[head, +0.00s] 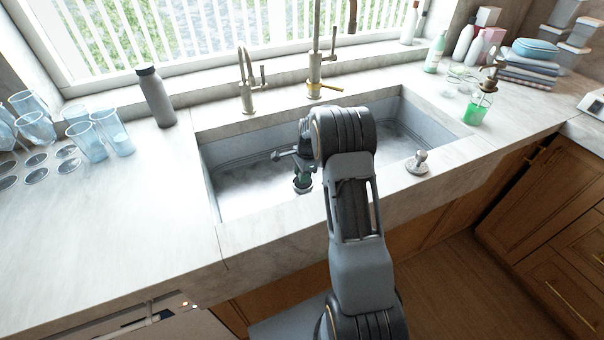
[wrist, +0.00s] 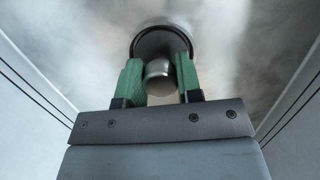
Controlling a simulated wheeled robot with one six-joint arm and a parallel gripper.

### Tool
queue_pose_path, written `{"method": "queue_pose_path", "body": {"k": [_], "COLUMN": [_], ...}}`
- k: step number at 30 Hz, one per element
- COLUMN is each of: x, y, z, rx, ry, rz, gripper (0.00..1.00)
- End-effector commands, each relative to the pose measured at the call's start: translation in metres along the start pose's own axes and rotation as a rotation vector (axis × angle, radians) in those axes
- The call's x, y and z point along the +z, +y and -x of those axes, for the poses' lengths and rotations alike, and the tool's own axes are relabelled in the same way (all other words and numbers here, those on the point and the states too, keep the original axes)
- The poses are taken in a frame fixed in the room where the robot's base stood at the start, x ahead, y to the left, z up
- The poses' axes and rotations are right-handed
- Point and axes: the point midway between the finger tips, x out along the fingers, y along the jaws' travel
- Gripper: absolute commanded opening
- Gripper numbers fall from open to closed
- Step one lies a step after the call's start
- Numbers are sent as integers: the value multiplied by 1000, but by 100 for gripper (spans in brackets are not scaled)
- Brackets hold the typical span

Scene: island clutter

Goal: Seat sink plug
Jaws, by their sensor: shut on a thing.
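My gripper (wrist: 159,62) has its green fingers on either side of a silver knob (wrist: 158,71) and is shut on it. The knob belongs to the sink plug, and a dark round rim (wrist: 150,36) shows behind it. In the head view my gripper (head: 302,174) points down inside the sink basin (head: 240,186), left of its middle, with the dark round piece (head: 303,186) just below the fingers. I cannot tell whether this rim is the plug's or the drain's, or whether the plug is seated. My wrist hides part of the basin.
A silver stopper-like piece (head: 417,161) stands on the sink's front right ledge. Two taps (head: 247,85) (head: 315,70) stand behind the basin. A grey bottle (head: 155,97) and several glasses (head: 86,141) are left; a green soap dispenser (head: 477,106) and folded towels (head: 530,67) are right.

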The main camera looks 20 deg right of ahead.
Motion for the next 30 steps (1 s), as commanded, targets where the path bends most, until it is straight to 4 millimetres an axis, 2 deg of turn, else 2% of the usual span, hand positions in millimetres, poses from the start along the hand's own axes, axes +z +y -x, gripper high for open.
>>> {"method": "queue_pose_path", "body": {"k": [1,2,11,20,23,30], "x": [0,0,0,0,0,0], "y": [0,0,0,0,0,0], "z": [-2,-2,-1,2,13,60], "rx": [0,0,0,-1,-2,-4], "ry": [0,0,0,0,0,1], "rz": [0,0,0,0,0,-1], "gripper": [9,34,62,62,62,62]}}
